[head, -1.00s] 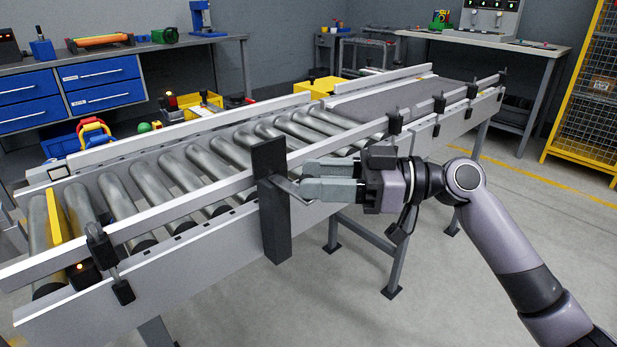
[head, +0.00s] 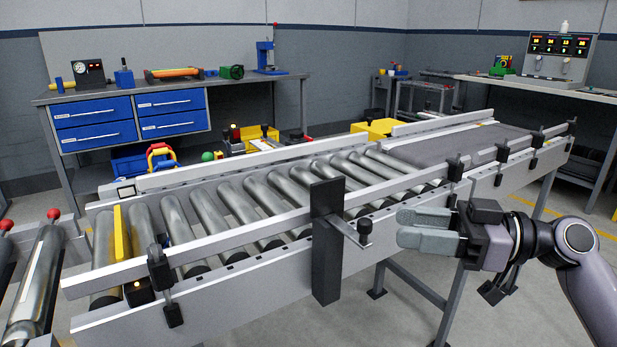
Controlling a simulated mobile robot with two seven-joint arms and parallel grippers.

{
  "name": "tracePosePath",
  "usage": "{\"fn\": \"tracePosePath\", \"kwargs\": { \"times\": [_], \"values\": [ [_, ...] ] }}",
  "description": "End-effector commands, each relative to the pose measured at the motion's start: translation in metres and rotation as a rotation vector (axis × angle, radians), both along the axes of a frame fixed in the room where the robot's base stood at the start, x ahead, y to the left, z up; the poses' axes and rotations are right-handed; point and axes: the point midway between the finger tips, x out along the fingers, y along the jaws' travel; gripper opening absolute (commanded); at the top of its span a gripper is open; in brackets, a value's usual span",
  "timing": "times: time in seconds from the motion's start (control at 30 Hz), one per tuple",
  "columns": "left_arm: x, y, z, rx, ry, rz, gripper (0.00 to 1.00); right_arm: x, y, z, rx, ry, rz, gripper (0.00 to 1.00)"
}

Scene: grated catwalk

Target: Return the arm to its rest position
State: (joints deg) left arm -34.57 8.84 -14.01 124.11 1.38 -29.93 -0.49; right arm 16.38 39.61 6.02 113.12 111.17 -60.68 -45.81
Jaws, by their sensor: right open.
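My right gripper (head: 402,227) comes in from the right on my grey-purple arm (head: 590,285). Its two grey fingers point left, are open and hold nothing. It hangs in front of the roller conveyor's near side, to the right of a dark upright post (head: 326,243). A small lever with a dark knob (head: 364,229) sticks out from that post. The fingertips are a short gap right of the knob, apart from it. My left gripper does not show.
The roller conveyor (head: 240,300) runs from lower left to upper right. A workbench with blue drawers (head: 95,122) stands behind at left, and another bench (head: 540,90) at back right. A yellow box (head: 377,130) is behind the conveyor. Floor at lower right looks clear.

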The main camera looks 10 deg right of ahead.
Motion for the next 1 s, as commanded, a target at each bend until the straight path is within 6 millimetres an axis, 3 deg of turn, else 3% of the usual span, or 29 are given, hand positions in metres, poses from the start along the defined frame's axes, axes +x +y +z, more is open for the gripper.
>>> {"fn": "tracePosePath", "kwargs": {
  "times": [0.17,0.33,0.47,0.7,1.0],
  "values": [
    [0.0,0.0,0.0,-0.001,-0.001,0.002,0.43,0.007,0.008,-0.039,-0.024,0.08,-0.062,0.46],
    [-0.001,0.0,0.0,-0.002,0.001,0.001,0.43,0.012,0.021,-0.118,-0.084,0.226,-0.205,0.46],
    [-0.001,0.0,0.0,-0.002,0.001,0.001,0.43,0.005,0.03,-0.175,-0.132,0.319,-0.321,0.46],
    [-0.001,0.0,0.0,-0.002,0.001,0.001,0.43,-0.028,0.045,-0.26,-0.215,0.432,-0.516,0.46],
    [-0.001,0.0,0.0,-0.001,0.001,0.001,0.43,-0.09,0.063,-0.32,-0.297,0.474,-0.719,0.46]
  ]
}}
